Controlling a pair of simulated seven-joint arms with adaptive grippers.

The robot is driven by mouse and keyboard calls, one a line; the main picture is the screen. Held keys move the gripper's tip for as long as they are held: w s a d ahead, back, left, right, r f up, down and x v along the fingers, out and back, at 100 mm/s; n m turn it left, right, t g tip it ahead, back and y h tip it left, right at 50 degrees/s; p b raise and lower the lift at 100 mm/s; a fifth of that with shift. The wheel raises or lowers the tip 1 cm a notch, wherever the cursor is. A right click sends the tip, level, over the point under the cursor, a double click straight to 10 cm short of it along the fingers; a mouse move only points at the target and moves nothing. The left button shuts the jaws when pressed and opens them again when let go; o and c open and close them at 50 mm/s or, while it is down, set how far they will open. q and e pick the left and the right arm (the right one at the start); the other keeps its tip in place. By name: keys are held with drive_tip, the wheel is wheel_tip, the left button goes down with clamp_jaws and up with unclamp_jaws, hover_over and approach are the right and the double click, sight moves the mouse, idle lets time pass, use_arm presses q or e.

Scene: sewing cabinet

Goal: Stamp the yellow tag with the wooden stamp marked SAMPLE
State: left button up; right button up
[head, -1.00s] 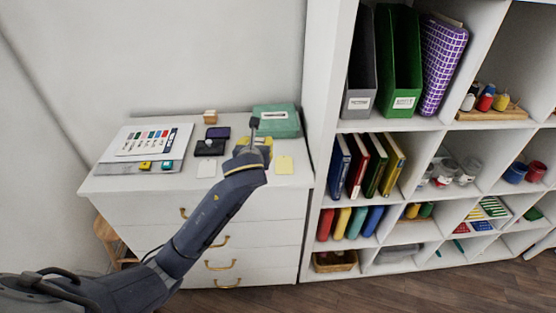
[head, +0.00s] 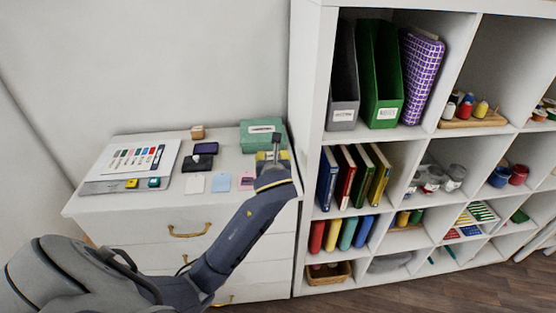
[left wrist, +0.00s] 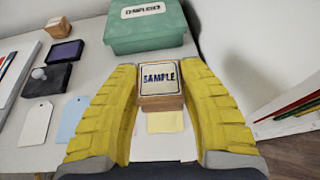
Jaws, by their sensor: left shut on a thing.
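My left gripper (left wrist: 162,80) is shut on the wooden stamp (left wrist: 160,85), whose pale face with dark SAMPLE lettering shows between the yellow fingers in the left wrist view. The yellow tag (left wrist: 165,122) shows just below the stamp in that view, partly covered by it. I cannot tell the gap between stamp and tag. In the head view the left gripper (head: 273,160) is over the right end of the cabinet top, in front of the green box. The yellow tag is hidden there behind my gripper and arm. My right gripper is not in view.
The green box (head: 262,134) stands behind the gripper. A purple ink pad (head: 206,148), a black knobbed object (left wrist: 42,76) and a wooden block (head: 198,132) lie left. White (head: 195,184), blue (head: 221,183) and pink (head: 246,180) tags lie near the front edge. Shelves (head: 312,150) stand right.

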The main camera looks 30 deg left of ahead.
use_arm(q)
drive_tip(key=shift+s+a+f, duration=0.1)
drive_tip(key=shift+f, duration=2.4)
drive_tip(key=shift+f, duration=0.45)
idle(0.4)
drive_tip(key=shift+r, duration=3.5)
drive_tip(key=shift+r, duration=0.1)
